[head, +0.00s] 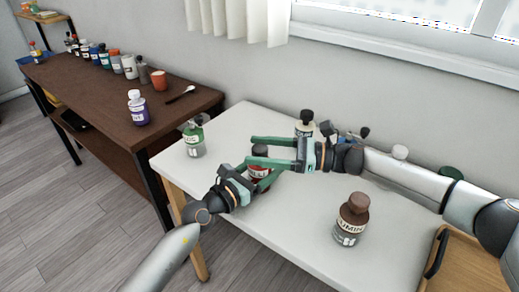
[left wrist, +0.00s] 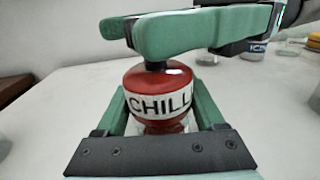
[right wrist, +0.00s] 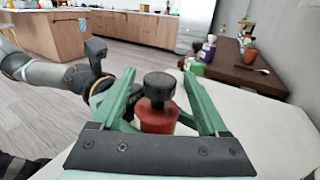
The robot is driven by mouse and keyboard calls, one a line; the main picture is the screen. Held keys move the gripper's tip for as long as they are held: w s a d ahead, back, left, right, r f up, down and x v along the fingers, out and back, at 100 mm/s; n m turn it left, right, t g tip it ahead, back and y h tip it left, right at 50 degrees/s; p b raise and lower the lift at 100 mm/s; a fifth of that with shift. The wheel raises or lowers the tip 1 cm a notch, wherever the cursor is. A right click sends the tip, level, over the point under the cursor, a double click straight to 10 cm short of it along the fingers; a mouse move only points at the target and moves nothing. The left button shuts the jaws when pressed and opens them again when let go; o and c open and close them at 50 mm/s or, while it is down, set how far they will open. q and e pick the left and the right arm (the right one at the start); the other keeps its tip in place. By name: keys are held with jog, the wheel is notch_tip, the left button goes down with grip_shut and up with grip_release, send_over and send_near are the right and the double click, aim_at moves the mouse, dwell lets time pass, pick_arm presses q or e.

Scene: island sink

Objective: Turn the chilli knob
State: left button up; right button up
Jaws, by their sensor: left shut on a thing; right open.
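The red chilli jar (head: 257,172) with a white label and black knob (head: 260,150) stands upright on the white table. In the left wrist view the label on the jar (left wrist: 157,103) reads CHILL. My left gripper (head: 262,178) is shut on the jar's body, one finger on each side. My right gripper (head: 254,151) is open at knob height, reaching in from the right. In the right wrist view the knob (right wrist: 159,87) sits between its spread fingers, with gaps at both sides. In the left wrist view a right finger hides most of the knob.
A green-topped jar (head: 195,138) stands left of my grippers, a brown-capped cumin jar (head: 351,222) at front right. A black-capped jar (head: 305,122) stands behind my right gripper. A brown side table (head: 120,100) holds several bottles. The white table's front middle is clear.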

jog(key=shift+a, duration=0.15)
grip_shut()
dwell(0.6)
